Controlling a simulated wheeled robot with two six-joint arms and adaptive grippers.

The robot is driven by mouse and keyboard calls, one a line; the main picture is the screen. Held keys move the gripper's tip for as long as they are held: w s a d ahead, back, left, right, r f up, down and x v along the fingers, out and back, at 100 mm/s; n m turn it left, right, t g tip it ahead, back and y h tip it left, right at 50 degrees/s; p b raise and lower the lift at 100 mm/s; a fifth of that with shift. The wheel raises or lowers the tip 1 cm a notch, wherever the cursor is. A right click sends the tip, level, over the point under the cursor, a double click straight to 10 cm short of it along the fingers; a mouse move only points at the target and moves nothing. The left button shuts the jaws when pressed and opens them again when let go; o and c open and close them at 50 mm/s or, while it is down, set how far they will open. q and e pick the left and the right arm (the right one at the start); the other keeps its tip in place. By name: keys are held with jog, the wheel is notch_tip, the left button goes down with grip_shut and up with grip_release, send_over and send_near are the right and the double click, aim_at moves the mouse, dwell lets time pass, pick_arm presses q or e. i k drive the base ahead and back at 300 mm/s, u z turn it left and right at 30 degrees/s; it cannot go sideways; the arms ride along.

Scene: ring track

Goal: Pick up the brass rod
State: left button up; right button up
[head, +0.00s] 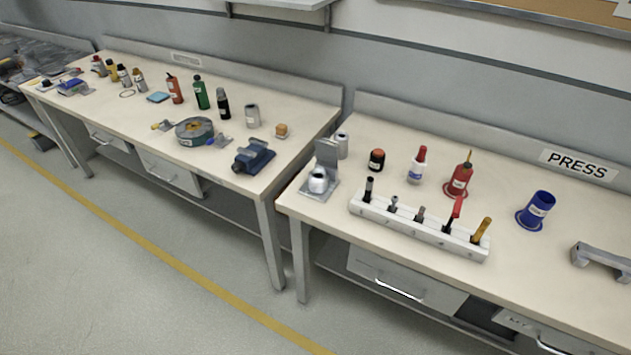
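A brass-yellow rod (482,230) stands slightly tilted in the right end position of a long white rack (412,229) on the right bench. It is most likely the brass rod. Its lower end is hidden in the rack. Neither of my grippers is in view.
A cluttered second bench (150,115) stands left, across a small gap.

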aim_at(486, 222)
jog(key=u, duration=2.3)
jog(key=k, duration=1.1)
jog(key=z, duration=1.35)
